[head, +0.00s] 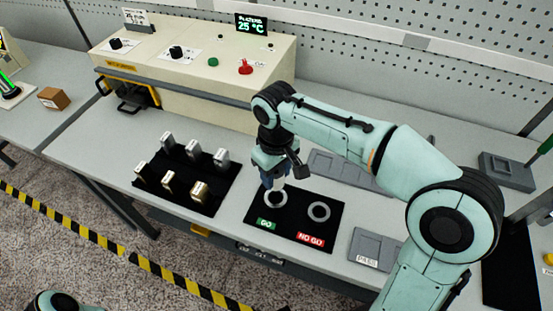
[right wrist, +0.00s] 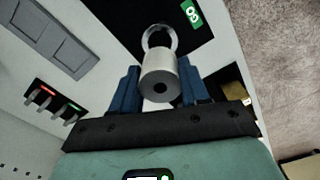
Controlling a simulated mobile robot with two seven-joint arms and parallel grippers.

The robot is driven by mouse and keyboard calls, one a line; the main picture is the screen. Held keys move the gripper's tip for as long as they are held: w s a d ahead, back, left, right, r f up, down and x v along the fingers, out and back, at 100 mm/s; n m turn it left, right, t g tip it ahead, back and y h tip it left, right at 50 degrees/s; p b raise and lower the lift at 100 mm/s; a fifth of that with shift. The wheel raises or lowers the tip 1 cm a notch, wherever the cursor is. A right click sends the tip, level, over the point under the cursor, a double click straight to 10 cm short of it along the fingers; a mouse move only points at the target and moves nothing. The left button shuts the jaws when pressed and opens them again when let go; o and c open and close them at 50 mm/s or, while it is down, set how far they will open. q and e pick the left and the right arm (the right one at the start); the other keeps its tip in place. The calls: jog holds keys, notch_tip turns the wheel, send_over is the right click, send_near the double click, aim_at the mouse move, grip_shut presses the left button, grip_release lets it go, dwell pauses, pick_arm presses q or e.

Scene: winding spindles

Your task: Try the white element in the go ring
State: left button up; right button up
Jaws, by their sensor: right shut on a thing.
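The white element (right wrist: 160,78) is a pale cylinder with a dark hole in its end, held between the blue fingers of my right gripper (head: 271,179). In the head view the fingers hide most of it. The go ring (head: 276,199) is a pale ring on the black mat, beside the green GO label (head: 267,224). My right gripper is over the go ring. In the right wrist view the go ring (right wrist: 159,36) shows just beyond the element and is partly covered by it. I cannot tell whether the element touches or enters the ring. My left gripper is not in view.
The no-go ring (head: 319,211) lies right of the go ring. A black mat (head: 165,195) with several metal elements is at left. A PASS tray (head: 368,259) is at right front. The beige control box (head: 195,62) stands at the back.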

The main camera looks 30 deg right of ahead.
jog(key=shift+f+b, duration=0.5)
jog(key=shift+f, duration=0.2)
notch_tip(320, 180, down, 4)
jog(key=b, duration=0.3)
jog(key=shift+f+b, duration=0.5)
jog(key=shift+f, duration=0.1)
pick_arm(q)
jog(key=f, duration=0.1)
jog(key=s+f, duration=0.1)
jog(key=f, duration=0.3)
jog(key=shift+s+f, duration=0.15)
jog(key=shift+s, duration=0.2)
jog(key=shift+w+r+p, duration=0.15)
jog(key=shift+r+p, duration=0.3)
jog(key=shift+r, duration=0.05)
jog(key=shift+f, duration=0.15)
pick_arm(e)
jog(key=shift+f, duration=0.2)
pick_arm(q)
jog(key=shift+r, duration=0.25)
pick_arm(e)
jog(key=shift+w+d+r, duration=0.1)
dwell(0.8)
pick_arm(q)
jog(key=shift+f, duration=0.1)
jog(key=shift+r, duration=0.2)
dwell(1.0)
